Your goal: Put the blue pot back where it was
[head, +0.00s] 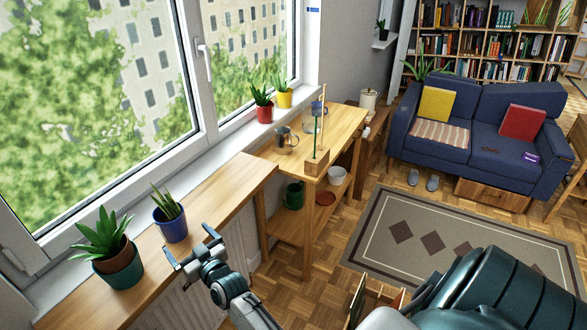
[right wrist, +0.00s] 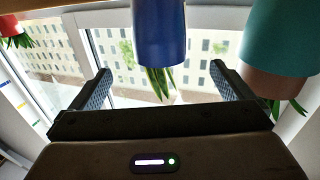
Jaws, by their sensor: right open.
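The blue pot (head: 171,228) holds a spiky green plant and stands upright on the wooden board (head: 223,192) under the window. My right gripper (head: 188,242) is open and empty, just on the room side of the blue pot. In the right wrist view, which is upside down, the blue pot (right wrist: 160,35) lies ahead, between the lines of the two spread fingers; I see no finger touching it. My left gripper is not in view.
A teal pot (head: 122,272) with a plant stands left of the blue pot, and close beside it in the right wrist view (right wrist: 283,30). Red (head: 264,113) and yellow (head: 285,99) pots stand on the sill. A wooden shelf (head: 333,121) holds mugs. The board right of the blue pot is clear.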

